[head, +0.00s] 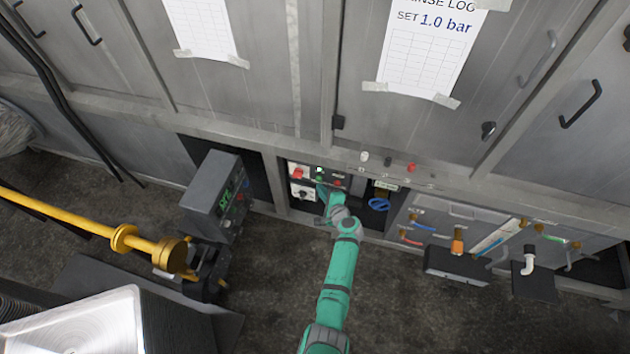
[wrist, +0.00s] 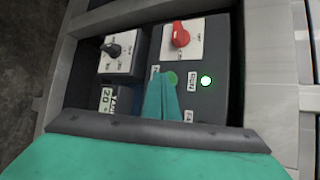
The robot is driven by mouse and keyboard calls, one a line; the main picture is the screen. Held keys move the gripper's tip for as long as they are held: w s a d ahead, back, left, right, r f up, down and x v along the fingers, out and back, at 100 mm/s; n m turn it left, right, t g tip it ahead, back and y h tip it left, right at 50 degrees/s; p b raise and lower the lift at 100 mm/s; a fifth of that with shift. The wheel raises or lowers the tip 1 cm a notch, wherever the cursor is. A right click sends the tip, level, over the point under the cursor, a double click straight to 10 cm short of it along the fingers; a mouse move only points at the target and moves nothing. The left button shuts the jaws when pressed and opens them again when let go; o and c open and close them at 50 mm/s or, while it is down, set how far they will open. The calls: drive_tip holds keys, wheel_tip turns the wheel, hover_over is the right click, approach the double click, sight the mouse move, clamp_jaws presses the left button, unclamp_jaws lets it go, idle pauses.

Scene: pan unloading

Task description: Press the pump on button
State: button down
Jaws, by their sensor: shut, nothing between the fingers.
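A dark control box with a red rotary switch (wrist: 180,36) fills the middle of the wrist view. Below the switch is a round green button (wrist: 172,78), partly covered by my gripper (wrist: 160,80). The gripper's teal fingers are shut and empty, with their tips at the button's left edge in the picture. I cannot tell whether they touch it. A small lamp (wrist: 206,81) to the right of the button glows bright green-white. In the head view my gripper (head: 321,190) reaches into the recess with this box, beside the red switch (head: 298,174).
A second box with a black knob (wrist: 112,49) stands left of the control box. The recess is bounded by a metal frame (wrist: 272,70). In the head view, a grey display unit (head: 212,195) stands left and a blue-handled valve (head: 379,205) is to the right.

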drive_tip(key=shift+s+a, duration=0.2)
drive_tip(key=shift+a, duration=0.35)
drive_tip(key=shift+s, duration=0.1)
drive_tip(key=s, duration=0.2)
drive_tip(key=s+a, duration=0.1)
drive_tip(key=s, duration=0.1)
drive_tip(key=shift+s+a, duration=0.1)
drive_tip(key=shift+s, duration=0.2)
drive_tip(key=shift+a, duration=0.15)
idle(0.5)
